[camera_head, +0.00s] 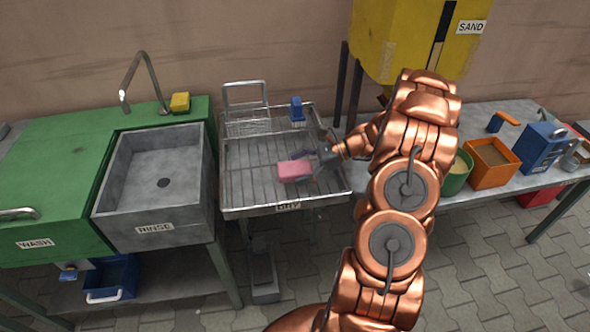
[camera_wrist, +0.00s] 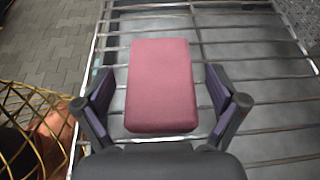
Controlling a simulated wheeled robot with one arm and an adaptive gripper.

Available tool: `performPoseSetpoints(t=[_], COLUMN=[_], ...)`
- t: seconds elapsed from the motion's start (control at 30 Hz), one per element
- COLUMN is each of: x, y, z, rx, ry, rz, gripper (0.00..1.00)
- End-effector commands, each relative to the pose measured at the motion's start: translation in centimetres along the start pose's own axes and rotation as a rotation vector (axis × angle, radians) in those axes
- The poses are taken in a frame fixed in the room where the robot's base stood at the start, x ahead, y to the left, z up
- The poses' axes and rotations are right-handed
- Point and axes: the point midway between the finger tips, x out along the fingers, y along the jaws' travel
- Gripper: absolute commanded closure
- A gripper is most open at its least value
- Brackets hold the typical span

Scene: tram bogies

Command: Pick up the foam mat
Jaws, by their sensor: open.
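A pink, thick rectangular block (camera_head: 294,171), which looks like the foam mat, is at the wire drying rack marked DRY (camera_head: 240,187). In the wrist view the pink foam mat (camera_wrist: 162,75) is upright in the picture, between the two fingers. My gripper (camera_head: 308,166) comes in from the right over the rack. In the wrist view my gripper (camera_wrist: 161,92) is open, with a finger on each side of the mat. A small gap shows on both sides. Whether the mat touches the wires below is hard to tell.
A blue brush (camera_head: 297,110) stands at the rack's back. A grey RINSE sink (camera_head: 157,210) and green WASH counter (camera_head: 60,160) lie left. A yellow SAND hopper (camera_head: 400,40) is behind my arm. A bench with an orange bin (camera_head: 491,184) stands right.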

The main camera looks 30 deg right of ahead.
Motion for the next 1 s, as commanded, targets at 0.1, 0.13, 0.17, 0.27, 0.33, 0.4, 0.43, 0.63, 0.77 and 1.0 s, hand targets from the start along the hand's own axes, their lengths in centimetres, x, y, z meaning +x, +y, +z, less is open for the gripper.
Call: performPoseSetpoints(t=[0.1, 0.13, 0.17, 0.27, 0.33, 0.4, 0.43, 0.63, 0.77, 1.0], x=[0.68, 0.74, 0.77, 0.75, 0.74, 0.74, 0.74, 0.73, 0.74, 0.78], y=[0.01, 0.0, -0.01, -0.02, -0.03, -0.02, -0.02, -0.02, -0.01, 0.02], z=[-0.01, -0.02, -0.03, -0.03, -0.02, -0.02, -0.02, -0.02, -0.05, -0.12], rx=[0.002, 0.001, 0.001, 0.0, 0.0, 0.0, 0.0, 0.0, 0.0, 0.001], ry=[0.001, 0.001, 0.001, 0.001, 0.001, 0.001, 0.001, 0.001, 0.001, 0.002], rz=[0.0, 0.0, -0.001, -0.001, -0.001, -0.001, 0.0, 0.0, 0.0, 0.001], gripper=[0.04, 0.04, 0.04, 0.04, 0.04, 0.11, 0.15, 0.35, 0.49, 0.62])
